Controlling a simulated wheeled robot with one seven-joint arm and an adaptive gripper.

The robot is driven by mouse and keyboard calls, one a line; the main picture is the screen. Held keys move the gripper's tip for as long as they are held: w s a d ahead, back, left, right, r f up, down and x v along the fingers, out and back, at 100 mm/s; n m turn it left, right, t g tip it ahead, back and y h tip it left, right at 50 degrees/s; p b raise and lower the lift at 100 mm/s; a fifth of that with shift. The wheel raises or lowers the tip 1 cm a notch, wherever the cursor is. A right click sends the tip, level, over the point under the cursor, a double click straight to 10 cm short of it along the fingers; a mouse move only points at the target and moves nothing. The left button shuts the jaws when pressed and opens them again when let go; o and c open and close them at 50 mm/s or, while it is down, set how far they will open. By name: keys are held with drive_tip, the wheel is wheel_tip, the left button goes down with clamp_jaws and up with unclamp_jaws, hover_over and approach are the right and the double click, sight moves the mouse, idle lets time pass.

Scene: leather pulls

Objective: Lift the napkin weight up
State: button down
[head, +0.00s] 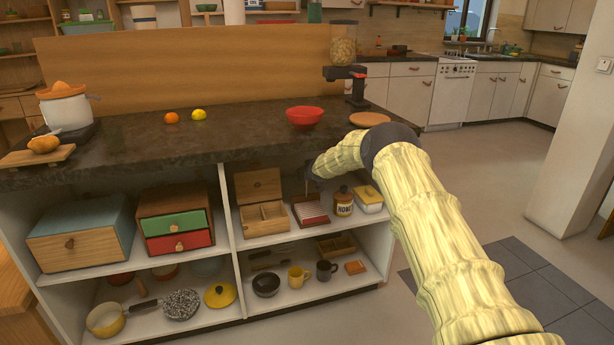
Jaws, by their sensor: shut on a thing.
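The napkin holder (311,212) is a dark reddish tray with pale napkins, on the upper shelf of the open cabinet. My gripper (311,181) reaches in under the countertop, just above the holder. It is small and dark in the head view, and its fingers are hard to make out. It is shut on the napkin weight, of which a thin upright part (306,189) seems to show below the fingers. I cannot tell whether the weight touches the napkins.
An open wooden box (262,216) stands close on the left. A honey jar (343,203) and a yellow-lidded white container (368,199) stand close on the right. The dark countertop (250,145) overhangs the shelf. Mugs and a bowl fill the shelf below.

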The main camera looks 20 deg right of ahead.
drive_tip(key=shift+d+f, duration=0.1)
drive_tip(key=shift+f, duration=0.05)
idle(0.5)
drive_tip(key=c, duration=1.2)
unclamp_jaws()
drive_tip(key=shift+f, duration=0.15)
drive_tip(key=shift+c, duration=0.2)
drive_tip(key=shift+r, duration=0.2)
drive_tip(key=shift+s+a+r, duration=0.2)
drive_tip(key=shift+s, duration=0.1)
drive_tip(key=d+v, duration=0.1)
drive_tip(key=v, duration=1)
drive_tip(key=shift+a, duration=0.4)
drive_tip(key=shift+c, duration=0.2)
